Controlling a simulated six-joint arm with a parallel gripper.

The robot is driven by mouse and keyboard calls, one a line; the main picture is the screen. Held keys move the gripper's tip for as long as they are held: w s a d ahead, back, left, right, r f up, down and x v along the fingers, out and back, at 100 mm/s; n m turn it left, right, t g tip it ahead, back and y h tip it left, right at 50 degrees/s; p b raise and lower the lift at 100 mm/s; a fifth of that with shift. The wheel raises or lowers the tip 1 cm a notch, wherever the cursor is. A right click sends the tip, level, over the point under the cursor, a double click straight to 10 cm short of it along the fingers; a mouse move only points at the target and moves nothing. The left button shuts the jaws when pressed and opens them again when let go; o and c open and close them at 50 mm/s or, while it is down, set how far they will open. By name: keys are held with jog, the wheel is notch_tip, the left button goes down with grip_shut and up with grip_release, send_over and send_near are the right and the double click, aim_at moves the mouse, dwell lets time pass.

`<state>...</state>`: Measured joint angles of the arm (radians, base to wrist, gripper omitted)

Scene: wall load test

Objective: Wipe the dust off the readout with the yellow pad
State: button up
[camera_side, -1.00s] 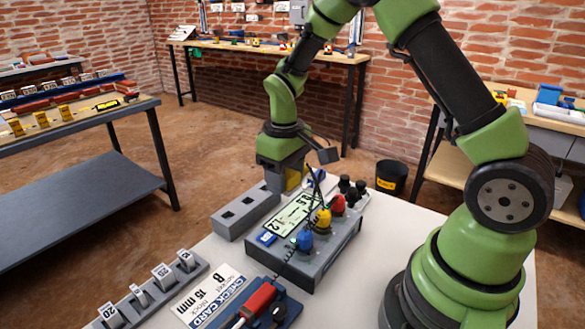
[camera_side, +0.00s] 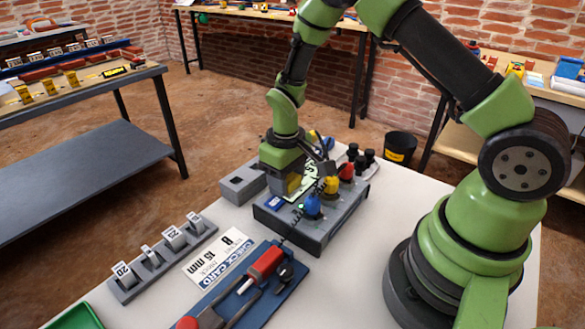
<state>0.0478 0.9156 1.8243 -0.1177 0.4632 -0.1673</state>
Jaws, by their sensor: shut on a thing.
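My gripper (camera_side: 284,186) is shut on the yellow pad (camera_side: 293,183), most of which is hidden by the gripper. It is low over the top of the grey instrument box (camera_side: 317,234), at its far left part. The readout (camera_side: 306,188) is a pale green panel on the box top. The gripper and pad cover part of it, and a strip shows to their right. I cannot tell whether the pad touches the readout. Any dust on it is too small to tell.
Blue (camera_side: 312,206), yellow (camera_side: 331,185) and red (camera_side: 346,171) knobs stand on the box beside the readout, with a dark cable among them. A grey block (camera_side: 243,183) is to the left. A check card (camera_side: 217,257), tag rack (camera_side: 163,255) and red-handled tool (camera_side: 265,263) lie in front.

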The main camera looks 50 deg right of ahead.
jog(key=shift+a, duration=0.9)
jog(key=shift+d, duration=1.4)
jog(key=shift+d+r, duration=0.1)
jog(key=shift+d, duration=0.55)
notch_tip(320, 180, up, 8)
